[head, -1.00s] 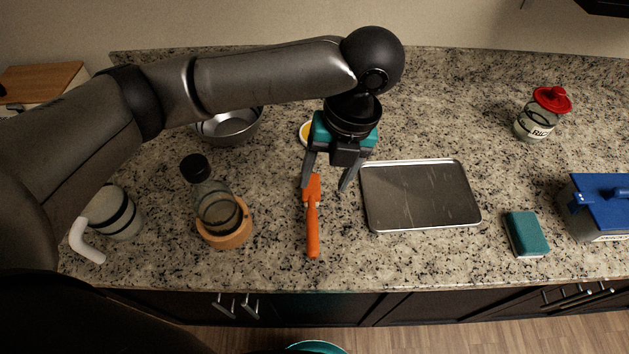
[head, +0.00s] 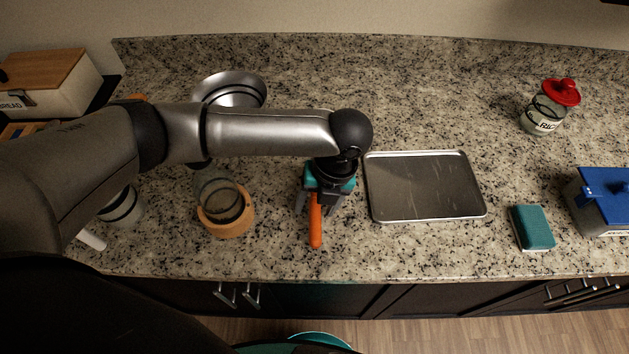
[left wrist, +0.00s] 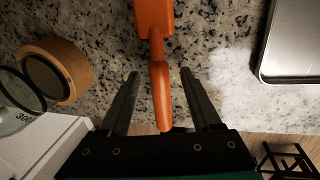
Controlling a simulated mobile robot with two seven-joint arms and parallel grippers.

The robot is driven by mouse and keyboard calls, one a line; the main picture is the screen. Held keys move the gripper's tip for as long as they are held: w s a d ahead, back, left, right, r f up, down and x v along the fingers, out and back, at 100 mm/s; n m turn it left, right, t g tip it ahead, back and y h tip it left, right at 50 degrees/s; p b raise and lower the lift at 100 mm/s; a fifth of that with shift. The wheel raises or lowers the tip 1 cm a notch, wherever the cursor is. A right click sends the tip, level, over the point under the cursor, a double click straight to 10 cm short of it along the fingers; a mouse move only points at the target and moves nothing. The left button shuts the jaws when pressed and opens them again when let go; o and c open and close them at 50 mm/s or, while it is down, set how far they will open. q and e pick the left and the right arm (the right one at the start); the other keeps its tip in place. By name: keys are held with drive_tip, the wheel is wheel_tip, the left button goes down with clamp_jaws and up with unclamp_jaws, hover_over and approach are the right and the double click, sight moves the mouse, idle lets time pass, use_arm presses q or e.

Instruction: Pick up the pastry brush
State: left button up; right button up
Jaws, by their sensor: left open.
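The pastry brush (head: 315,225) is orange and lies on the granite counter, its handle pointing toward the front edge. In the left wrist view the brush (left wrist: 160,85) runs down from the top, with its wide head at the top and its handle reaching between my fingers. My left gripper (head: 318,208) is above the brush and hides its head in the head view. In the left wrist view the left gripper (left wrist: 160,73) is open, one finger on each side of the handle, with gaps on both sides. My right gripper is not in view.
A metal tray (head: 425,215) lies right of the brush. A steel bowl (head: 235,88) is behind my arm. A green sponge (head: 532,228), blue-lidded box (head: 606,190) and rice jar (head: 545,115) are farther right.

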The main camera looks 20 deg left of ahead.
use_arm(q)
drive_tip(key=shift+a+f, duration=0.15)
drive_tip(key=shift+f, duration=0.45)
clamp_jaws()
idle(0.4)
